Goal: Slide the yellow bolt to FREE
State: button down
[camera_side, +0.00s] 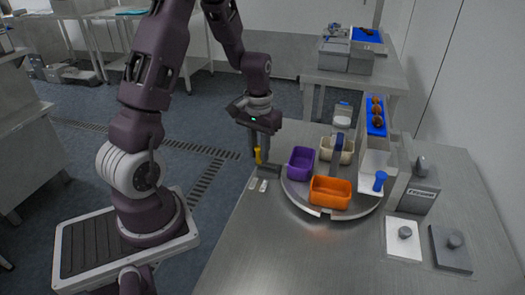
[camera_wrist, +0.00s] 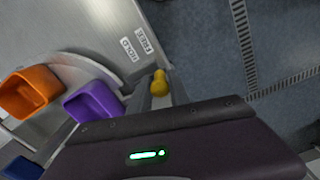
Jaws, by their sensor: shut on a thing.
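The yellow bolt (camera_side: 258,155) stands upright from a dark grey block (camera_side: 268,171) at the table's left edge. In the wrist view its rounded yellow knob (camera_wrist: 159,83) sits between the fingers. My gripper (camera_side: 259,157) points down and is shut on the bolt. The FREE label (camera_wrist: 143,40) lies nearer the table edge, and the HOLD label (camera_wrist: 130,49) lies nearer the turntable. Both labels also show as small white plates in the side view. The gripper hides part of the block, so I cannot tell exactly which label the bolt lines up with.
Beside the block, a round turntable (camera_side: 300,196) carries a purple bin (camera_side: 301,163), an orange bin (camera_side: 330,192) and a cream bin (camera_side: 337,150).

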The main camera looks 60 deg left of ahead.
aim_at(258, 147)
jog(key=c, duration=1.4)
grip_release()
jog(key=shift+s+a, duration=0.15)
jog(key=shift+o, duration=0.2)
notch_tip(258, 147, up, 7)
jog(key=shift+r, duration=0.1)
jog(key=s+d+r+m+t, duration=0.2)
jog(key=s+d+r, duration=0.1)
jog(key=d+r, duration=0.6)
jog(key=s+d+r+m+t, duration=0.3)
jog(key=s+d, duration=0.6)
jog(key=s, duration=0.3)
jog(key=shift+s+d+r+m+t, duration=0.15)
jog(key=shift+r+m+t, duration=0.15)
jog(key=shift+r+m, duration=0.25)
